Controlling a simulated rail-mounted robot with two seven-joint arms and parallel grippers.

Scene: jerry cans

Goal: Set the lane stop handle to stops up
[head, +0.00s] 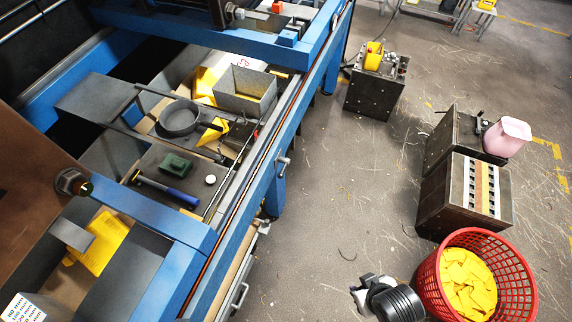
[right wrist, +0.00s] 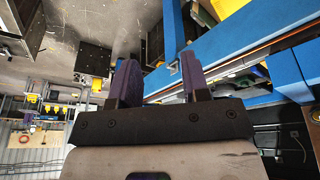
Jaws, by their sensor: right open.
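A small grey lever with a round knob (head: 283,162) sticks out from the outer side of the blue frame in the head view. It looks like the lane stop handle, but no label on it can be read. My right gripper (right wrist: 158,74) is open in the right wrist view, its two dark purple-padded fingers apart with nothing held between them. In the head view my right arm's end (head: 385,298) shows at the bottom, below and to the right of the lever and apart from it. My left gripper is not in view.
The long blue frame (head: 262,190) borders a bench holding a hammer (head: 168,190), a round pan (head: 179,118) and yellow pieces. A red basket (head: 428,285) of yellow pieces stands near my right arm. Dark boxes (head: 440,205) stand at right.

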